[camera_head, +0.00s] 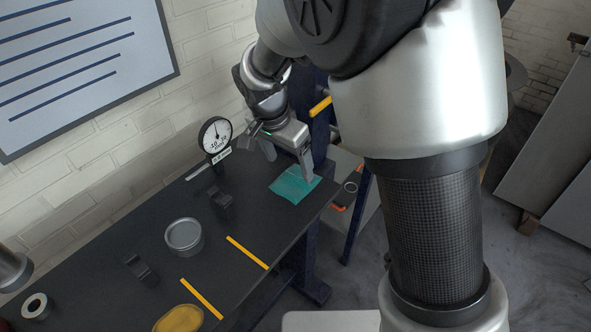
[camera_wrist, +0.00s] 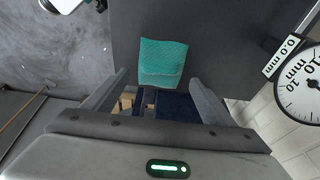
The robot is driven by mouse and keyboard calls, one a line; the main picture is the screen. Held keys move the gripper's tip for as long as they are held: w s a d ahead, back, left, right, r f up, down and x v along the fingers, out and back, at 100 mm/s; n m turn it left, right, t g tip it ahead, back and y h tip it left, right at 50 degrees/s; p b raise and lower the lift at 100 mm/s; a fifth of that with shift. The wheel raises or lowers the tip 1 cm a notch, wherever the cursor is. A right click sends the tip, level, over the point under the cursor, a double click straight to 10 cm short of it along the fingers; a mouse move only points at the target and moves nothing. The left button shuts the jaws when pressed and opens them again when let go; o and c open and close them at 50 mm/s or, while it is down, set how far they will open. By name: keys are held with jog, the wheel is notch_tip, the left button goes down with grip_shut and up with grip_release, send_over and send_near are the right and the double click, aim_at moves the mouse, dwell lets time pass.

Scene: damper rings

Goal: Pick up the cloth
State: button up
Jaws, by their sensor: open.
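The cloth (camera_head: 290,187) is a teal, flat piece lying on the dark workbench near its far right end. In the wrist view the cloth (camera_wrist: 162,60) shows a textured weave and a folded lower part, ahead of the fingers. My gripper (camera_head: 288,165) is above the bench by the cloth, with one finger in front of the cloth's right part. In the wrist view my gripper (camera_wrist: 158,88) has its two fingers wide apart with nothing between them, and the cloth appears beyond their tips. Whether a finger touches the cloth cannot be told.
A dial gauge (camera_head: 215,135) stands at the wall side, left of my gripper. A round metal tin (camera_head: 184,236), dark brackets (camera_head: 221,197), a white ring (camera_head: 36,305) and a yellow object (camera_head: 180,319) are on the bench (camera_head: 205,262). Yellow strips (camera_head: 247,252) mark its front part.

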aim_at(295, 176)
jog(key=shift+w+x, duration=0.15)
jog(key=shift+x, duration=1.4)
jog(key=shift+w+x, duration=0.2)
jog(key=shift+x, duration=1.4)
jog(key=shift+d+r, duration=0.15)
jog(key=shift+c, duration=0.3)
jog(key=c, duration=1.1)
